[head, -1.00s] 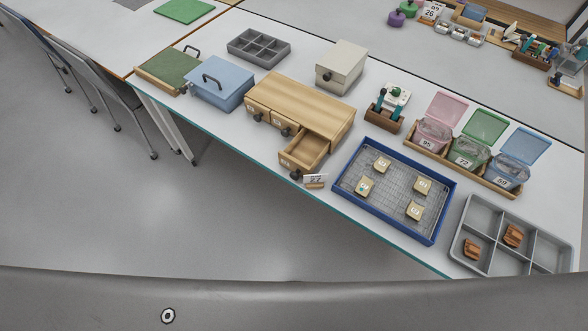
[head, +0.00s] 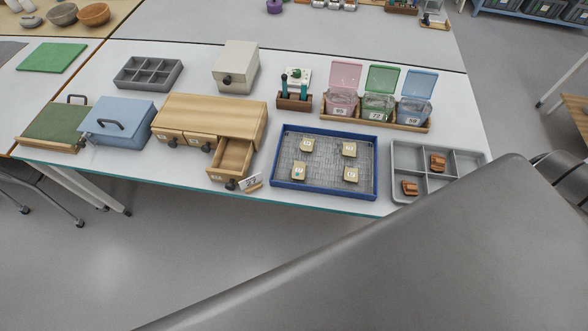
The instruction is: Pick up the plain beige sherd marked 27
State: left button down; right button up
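Several small plain beige sherds lie apart in the blue-rimmed tray (head: 325,205) with a mesh floor, in the middle of the head view. One sherd (head: 307,145) is at the back left and one (head: 349,149) at the back right. Another sherd (head: 351,175) is at the front right. The front left sherd (head: 299,172) bears a small teal mark. Their marks are too small to read surely. A card (head: 251,182) that seems to read 27 stands in a small wooden holder by the open drawer (head: 232,160). Neither of my grippers is in view.
The wooden drawer cabinet (head: 211,108) stands left of the tray, its right drawer pulled out. A grey compartment tray (head: 397,153) with brown striped pieces is to the right. Open-lidded pink, green and blue boxes (head: 378,107) stand behind. The table's front edge runs close before the tray.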

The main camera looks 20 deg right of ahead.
aim_at(299, 172)
jog(key=u, duration=1.85)
jog(key=k, duration=1.6)
jog(key=z, duration=2.4)
